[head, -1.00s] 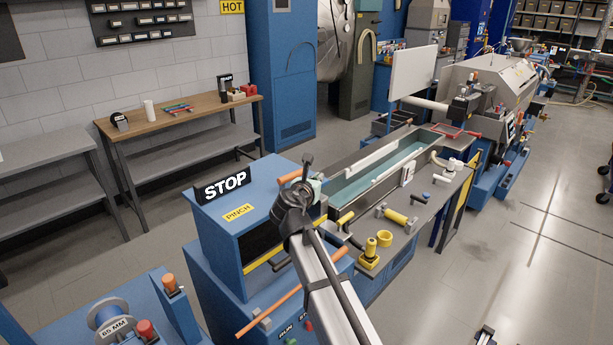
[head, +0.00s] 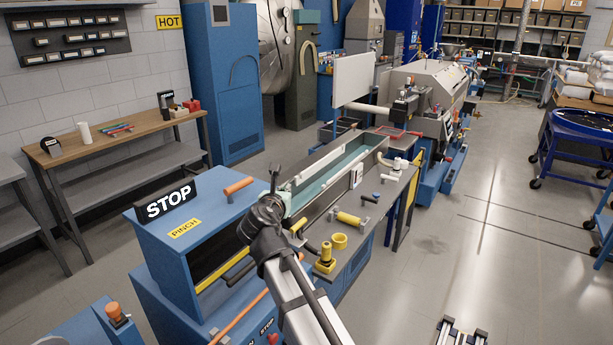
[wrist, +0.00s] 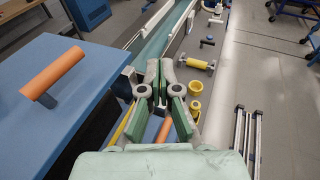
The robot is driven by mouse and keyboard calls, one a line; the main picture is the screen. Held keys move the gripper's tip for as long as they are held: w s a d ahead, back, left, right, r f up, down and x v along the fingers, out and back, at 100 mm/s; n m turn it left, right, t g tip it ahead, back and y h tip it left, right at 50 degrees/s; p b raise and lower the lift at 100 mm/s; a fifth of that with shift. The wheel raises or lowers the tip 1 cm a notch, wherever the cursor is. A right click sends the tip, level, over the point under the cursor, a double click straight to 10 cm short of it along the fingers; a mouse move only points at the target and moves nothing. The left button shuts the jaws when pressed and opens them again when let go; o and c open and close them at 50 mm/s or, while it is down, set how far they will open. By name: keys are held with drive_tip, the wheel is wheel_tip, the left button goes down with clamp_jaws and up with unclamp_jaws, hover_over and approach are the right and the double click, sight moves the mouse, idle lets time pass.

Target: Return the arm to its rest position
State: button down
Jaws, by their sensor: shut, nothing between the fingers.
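My arm reaches up from the bottom of the head view. My gripper (head: 274,178) is at its far end, seen small and partly hidden by the wrist. In the wrist view my gripper (wrist: 160,68) has its two green-padded fingers close together, with nothing held. It is above the gap between the blue pinch machine (head: 160,235) and the bench with the long water trough (head: 325,172). The blue machine top with its orange handle (wrist: 52,72) lies to the left in the wrist view.
Yellow fittings (head: 326,258) and a yellow spool (head: 348,218) stand on the bench beside my arm. A STOP sign (head: 166,203) stands on the machine. A blue cart (head: 585,122) is at the far right. The floor right of the bench is largely clear.

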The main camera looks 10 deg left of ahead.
drive_tip(key=s+d+f+m+g+h+b, duration=0.1)
drive_tip(key=s+d+f+m+g, duration=0.5)
drive_tip(key=f, duration=0.9)
drive_tip(key=s+d+f+m+g+h, duration=0.1)
drive_tip(key=s+d+f+m+g, duration=0.15)
drive_tip(key=d+f+m, duration=0.8)
drive_tip(key=s+d+f+m+g+h+b, duration=0.1)
drive_tip(key=s+d+f+m+g, duration=0.6)
drive_tip(key=f, duration=1.3)
drive_tip(key=s+d+f+m+g+b, duration=0.1)
drive_tip(key=s+d+f+m, duration=0.3)
drive_tip(key=s+f, duration=0.4)
drive_tip(key=s+d+f+m+g+y+b, duration=0.1)
drive_tip(key=s+d+f+m+g, duration=0.2)
drive_tip(key=s+d+f, duration=0.4)
drive_tip(key=s+d+f+m+g+y+b, duration=0.1)
drive_tip(key=s+d+f+m+g+b, duration=0.1)
drive_tip(key=s+d+f+m, duration=0.4)
drive_tip(key=s+f+g, duration=0.1)
drive_tip(key=s+f, duration=0.4)
drive_tip(key=s, duration=0.8)
drive_tip(key=shift+s+d, duration=0.15)
drive_tip(key=shift+s, duration=0.25)
